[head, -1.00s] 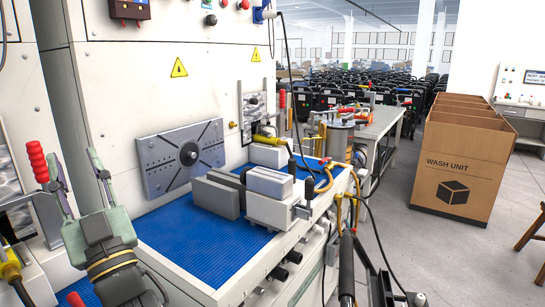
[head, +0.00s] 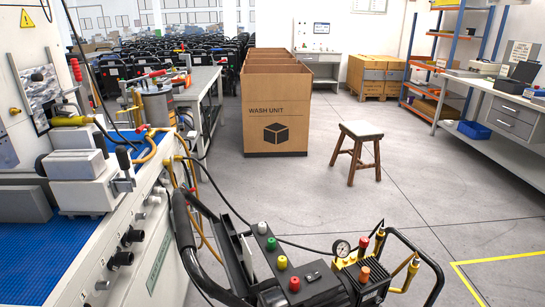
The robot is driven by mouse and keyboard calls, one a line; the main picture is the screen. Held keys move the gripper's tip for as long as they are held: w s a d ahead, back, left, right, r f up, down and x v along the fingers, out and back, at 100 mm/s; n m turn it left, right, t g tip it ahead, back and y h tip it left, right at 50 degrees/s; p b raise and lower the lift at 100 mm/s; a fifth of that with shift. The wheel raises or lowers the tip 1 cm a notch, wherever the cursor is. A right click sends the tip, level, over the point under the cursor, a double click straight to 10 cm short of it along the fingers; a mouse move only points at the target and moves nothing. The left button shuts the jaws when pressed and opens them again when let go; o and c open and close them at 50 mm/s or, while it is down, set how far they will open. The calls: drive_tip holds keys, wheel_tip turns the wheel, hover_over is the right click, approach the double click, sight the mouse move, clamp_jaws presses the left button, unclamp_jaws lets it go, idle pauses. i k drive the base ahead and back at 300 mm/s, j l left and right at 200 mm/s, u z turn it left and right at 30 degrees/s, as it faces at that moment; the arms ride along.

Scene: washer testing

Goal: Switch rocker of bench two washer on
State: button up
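A washer unit with a black tubular frame (head: 184,235) stands at the bottom middle of the head view, beside the bench. Its grey top panel (head: 280,245) carries green, yellow and red knobs and a small black rocker-like switch (head: 312,277). I cannot tell the switch's position. A pressure gauge (head: 341,248) and a yellow and black block (head: 368,278) sit at its right. No label showing which bench it belongs to is readable. My gripper is not in view.
The bench with a blue mat (head: 35,255) and grey blocks is at left. A cardboard box (head: 276,115) and a wooden stool (head: 358,145) stand beyond the washer. Hoses hang between bench and washer. The floor (head: 400,205) at centre right is clear.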

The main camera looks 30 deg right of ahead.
sight(313, 276)
drive_tip(key=z, duration=1.35)
